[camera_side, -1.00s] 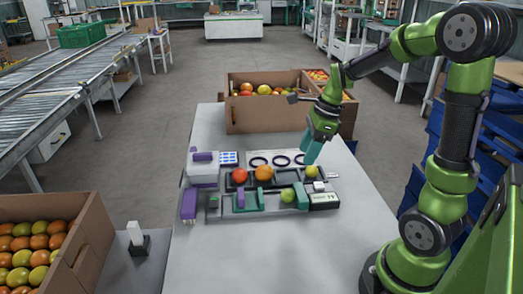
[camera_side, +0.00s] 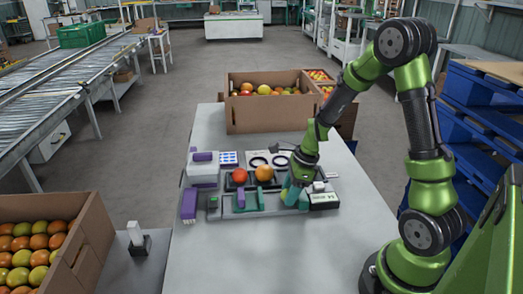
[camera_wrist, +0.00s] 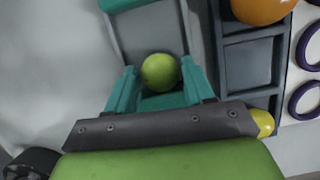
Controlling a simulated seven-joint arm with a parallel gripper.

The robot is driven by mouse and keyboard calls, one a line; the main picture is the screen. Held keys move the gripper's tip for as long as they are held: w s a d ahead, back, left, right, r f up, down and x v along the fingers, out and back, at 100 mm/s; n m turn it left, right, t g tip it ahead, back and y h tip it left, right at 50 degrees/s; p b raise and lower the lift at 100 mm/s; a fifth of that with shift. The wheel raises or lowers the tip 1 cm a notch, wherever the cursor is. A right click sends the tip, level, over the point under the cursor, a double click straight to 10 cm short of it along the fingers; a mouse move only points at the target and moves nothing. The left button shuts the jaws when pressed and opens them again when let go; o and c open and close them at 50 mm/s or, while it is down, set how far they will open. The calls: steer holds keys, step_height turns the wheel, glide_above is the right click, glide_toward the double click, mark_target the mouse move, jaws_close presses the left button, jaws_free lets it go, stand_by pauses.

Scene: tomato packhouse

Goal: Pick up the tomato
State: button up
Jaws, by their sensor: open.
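A green tomato (camera_wrist: 160,71) lies in a grey tray slot (camera_wrist: 128,35) in the wrist view. The teal fingers of my gripper (camera_side: 292,197) are open, one on each side of this tomato. I cannot tell whether they touch it. In the side view the gripper hides the green tomato at the tray's front row. An orange tomato (camera_side: 264,174) and a red tomato (camera_side: 239,176) sit in the back row; the orange one also shows in the wrist view (camera_wrist: 262,10). A yellow tomato (camera_wrist: 263,122) is partly hidden behind the gripper's edge.
Purple rings (camera_side: 258,161) lie behind the tray row. A purple-and-white device (camera_side: 203,170) stands at its left, and a white box (camera_side: 324,201) at its right. A cardboard box of tomatoes (camera_side: 262,116) is at the table's back. The table front (camera_side: 270,255) is clear.

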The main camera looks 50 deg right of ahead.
steer(key=shift+f, duration=0.1)
steer(key=shift+c, duration=0.5)
steer(key=c, duration=0.3)
